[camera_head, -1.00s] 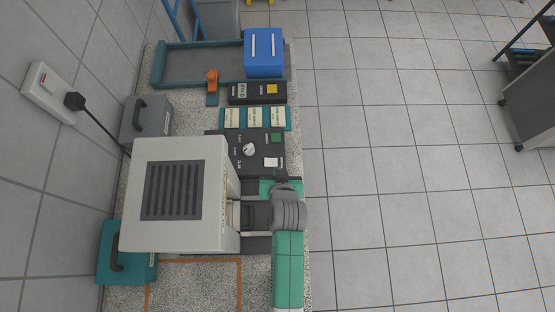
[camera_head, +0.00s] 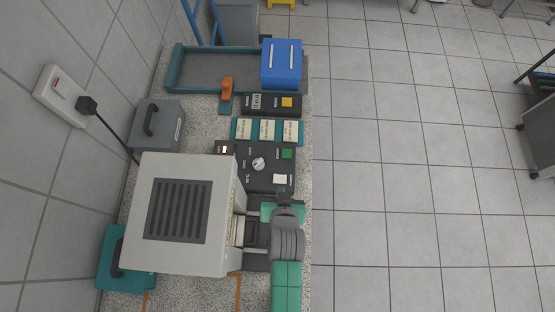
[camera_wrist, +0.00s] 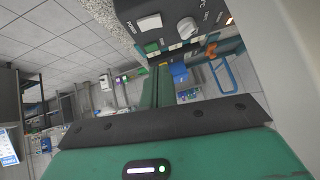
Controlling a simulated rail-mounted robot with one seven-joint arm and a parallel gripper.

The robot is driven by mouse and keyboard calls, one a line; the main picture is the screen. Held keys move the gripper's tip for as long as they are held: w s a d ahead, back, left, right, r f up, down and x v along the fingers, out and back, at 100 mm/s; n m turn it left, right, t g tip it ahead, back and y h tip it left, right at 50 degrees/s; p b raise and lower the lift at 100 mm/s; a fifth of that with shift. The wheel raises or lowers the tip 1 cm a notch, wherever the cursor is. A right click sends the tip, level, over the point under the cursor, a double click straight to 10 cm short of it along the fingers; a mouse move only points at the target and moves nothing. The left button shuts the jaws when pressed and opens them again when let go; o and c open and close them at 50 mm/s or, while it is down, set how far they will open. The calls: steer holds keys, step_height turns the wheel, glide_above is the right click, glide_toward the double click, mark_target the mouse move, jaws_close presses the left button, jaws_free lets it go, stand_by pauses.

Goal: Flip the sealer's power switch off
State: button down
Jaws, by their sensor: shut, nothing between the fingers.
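The sealer is a pale box with a slotted dark vent (camera_head: 180,211) and a black control panel (camera_head: 258,183) behind its right side. The panel carries a grey-white knob (camera_head: 258,164), a green button (camera_head: 287,154) and a white rocker-like switch (camera_head: 280,179). A small lit rocker (camera_head: 224,149) sits at the panel's left corner. The white switch (camera_wrist: 149,22) and knob (camera_wrist: 187,28) also show in the wrist view.
Label cards (camera_head: 267,130), a small black box with a yellow button (camera_head: 287,102) and a blue box (camera_head: 281,65) stand behind the panel. A grey case (camera_head: 158,126) and teal case (camera_head: 120,262) lie left. A plug and cable (camera_head: 100,112) run from the wall.

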glide_above(277, 175)
steer(key=s, duration=0.4)
steer(key=f, duration=0.6)
steer(key=shift+w+d+f, duration=0.1)
steer(key=shift+w+d, duration=0.15)
steer(key=shift+d, duration=0.05)
steer(key=f, duration=0.3)
steer(key=shift+w+a+f, duration=0.1)
steer(key=shift+a+f, duration=0.1)
steer(key=shift+f, duration=0.1)
steer(key=shift+w+f, duration=0.1)
steer(key=shift+f, duration=0.25)
